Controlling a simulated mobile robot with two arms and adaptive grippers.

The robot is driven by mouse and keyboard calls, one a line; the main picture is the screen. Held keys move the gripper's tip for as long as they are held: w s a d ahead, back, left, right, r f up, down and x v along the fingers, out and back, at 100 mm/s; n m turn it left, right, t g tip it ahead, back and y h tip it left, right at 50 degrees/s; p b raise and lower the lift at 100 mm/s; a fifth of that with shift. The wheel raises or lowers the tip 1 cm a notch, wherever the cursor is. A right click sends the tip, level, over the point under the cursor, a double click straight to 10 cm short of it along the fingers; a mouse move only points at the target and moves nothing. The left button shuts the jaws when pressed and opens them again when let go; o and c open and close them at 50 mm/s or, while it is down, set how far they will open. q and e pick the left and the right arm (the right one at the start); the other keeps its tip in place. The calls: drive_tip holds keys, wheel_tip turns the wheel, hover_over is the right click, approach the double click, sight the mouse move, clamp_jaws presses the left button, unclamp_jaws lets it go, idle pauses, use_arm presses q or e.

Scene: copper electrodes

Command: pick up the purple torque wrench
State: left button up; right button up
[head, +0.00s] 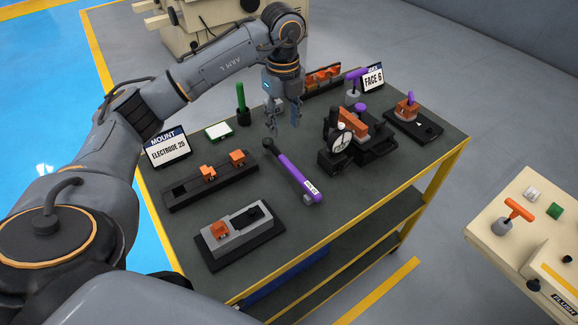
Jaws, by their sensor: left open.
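The purple torque wrench (298,177) lies on the dark top of the workbench, near its middle. Its black head points to the back left and its purple handle, with a white label, runs toward the front right. My left gripper (284,129) is open and points down. In the picture it appears just above and behind the wrench's black head, apart from it, with nothing between its fingers. How high it is above the bench is hard to tell. My right gripper is not in view.
A black fixture with a dial gauge (341,139) stands right of the wrench. A black rack with copper electrodes (209,173) is on the left, and a grey block (240,232) is in front. A green-handled tool (241,103) stands behind. A cream machine (533,230) is at right.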

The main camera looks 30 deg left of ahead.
use_arm(q)
drive_tip(key=p, duration=0.2)
hover_over(285, 159)
wheel_tip(285, 159, down, 8)
drive_tip(key=shift+f, duration=0.1)
drive_tip(key=shift+a+f, duration=0.1)
drive_tip(key=shift+f, duration=0.25)
drive_tip(key=shift+w+f, duration=0.1)
drive_tip(key=shift+f, duration=0.15)
drive_tip(key=f, duration=0.2)
drive_tip(key=f+p, duration=0.1)
drive_tip(key=f, duration=0.1)
drive_tip(key=shift+s+d+f+p, duration=0.1)
drive_tip(key=shift+s+d+p, duration=0.1)
drive_tip(key=shift+p, duration=0.1)
drive_tip(key=shift+f, duration=0.3)
drive_tip(key=shift+w, duration=0.1)
drive_tip(key=shift+c, duration=0.9)
clamp_jaws()
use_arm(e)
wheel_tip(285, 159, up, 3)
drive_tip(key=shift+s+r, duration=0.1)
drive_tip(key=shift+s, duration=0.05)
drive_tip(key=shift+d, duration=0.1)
